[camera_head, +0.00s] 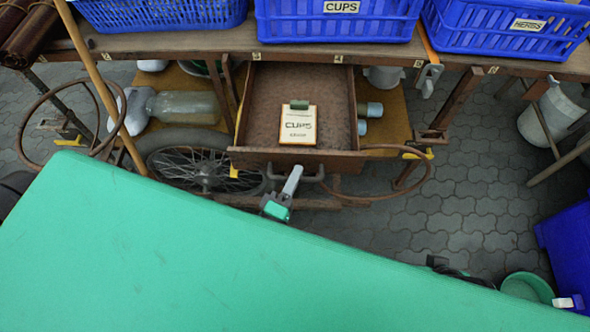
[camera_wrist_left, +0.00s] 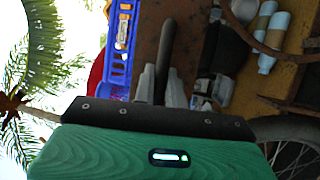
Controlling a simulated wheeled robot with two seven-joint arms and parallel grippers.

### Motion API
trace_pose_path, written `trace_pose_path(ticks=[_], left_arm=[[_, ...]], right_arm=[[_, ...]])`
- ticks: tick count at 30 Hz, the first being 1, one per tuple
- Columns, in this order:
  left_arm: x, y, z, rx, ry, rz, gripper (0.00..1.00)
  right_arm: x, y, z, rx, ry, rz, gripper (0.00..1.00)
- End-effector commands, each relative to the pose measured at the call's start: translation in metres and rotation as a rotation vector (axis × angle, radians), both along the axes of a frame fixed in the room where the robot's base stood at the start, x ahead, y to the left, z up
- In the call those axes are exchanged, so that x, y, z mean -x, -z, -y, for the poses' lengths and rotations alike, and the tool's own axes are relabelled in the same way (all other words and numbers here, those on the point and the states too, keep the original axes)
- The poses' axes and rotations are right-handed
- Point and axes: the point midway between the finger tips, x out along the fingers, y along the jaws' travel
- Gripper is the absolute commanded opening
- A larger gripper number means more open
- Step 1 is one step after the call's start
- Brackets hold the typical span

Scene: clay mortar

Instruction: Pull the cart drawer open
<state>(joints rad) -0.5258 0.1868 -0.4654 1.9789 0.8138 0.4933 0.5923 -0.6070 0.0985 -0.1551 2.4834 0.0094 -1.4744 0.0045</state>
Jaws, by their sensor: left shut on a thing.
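The cart drawer (camera_head: 265,110) is brown and stands pulled out from under the cart's top, with its inside showing. A card reading CUPS (camera_head: 298,125) lies in it. A dark bar handle (camera_head: 322,180) is on the drawer's front board. My left gripper (camera_head: 292,182) is at this handle, at the front of the drawer. In the left wrist view, the fingers of the left gripper (camera_wrist_left: 162,88) are shut on the dark handle (camera_wrist_left: 167,45), one on each side. My right gripper is not in view.
Blue crates (camera_head: 340,22) stand on the cart top (camera_head: 200,42). A spoked wheel (camera_head: 200,170) and a glass jar (camera_head: 185,107) are left of the drawer. Bottles (camera_head: 372,110) are on its right. A blue bin (camera_head: 568,245) stands at the right on paving.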

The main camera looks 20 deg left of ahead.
Motion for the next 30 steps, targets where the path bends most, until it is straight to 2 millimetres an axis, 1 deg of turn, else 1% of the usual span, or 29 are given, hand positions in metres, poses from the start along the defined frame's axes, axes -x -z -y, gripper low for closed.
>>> trace_pose_path(ticks=[7,8,9,11,19,22,26,30], left_arm=[[0.0,0.001,0.0,0.0,0.0,-0.002,0.0],[0.0,0.001,0.0,0.0,0.0,-0.002,0.14],[0.0,0.001,0.0,0.0,0.0,-0.002,0.22],[0.0,0.001,0.0,0.0,0.0,-0.002,0.34],[0.0,0.001,0.0,0.0,0.0,-0.001,0.34],[0.005,0.002,-0.001,0.0,0.001,-0.003,0.34],[0.022,0.006,-0.003,-0.001,0.002,-0.005,0.34],[0.053,0.011,-0.006,-0.002,0.002,-0.006,0.34]], right_arm=[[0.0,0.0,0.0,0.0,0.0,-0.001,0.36],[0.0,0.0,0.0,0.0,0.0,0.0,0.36],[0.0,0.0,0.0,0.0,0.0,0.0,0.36],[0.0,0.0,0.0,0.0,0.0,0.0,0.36],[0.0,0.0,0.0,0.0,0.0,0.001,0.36],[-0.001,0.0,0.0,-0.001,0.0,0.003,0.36],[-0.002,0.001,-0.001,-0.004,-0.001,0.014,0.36],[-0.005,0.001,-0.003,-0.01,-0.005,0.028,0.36]])
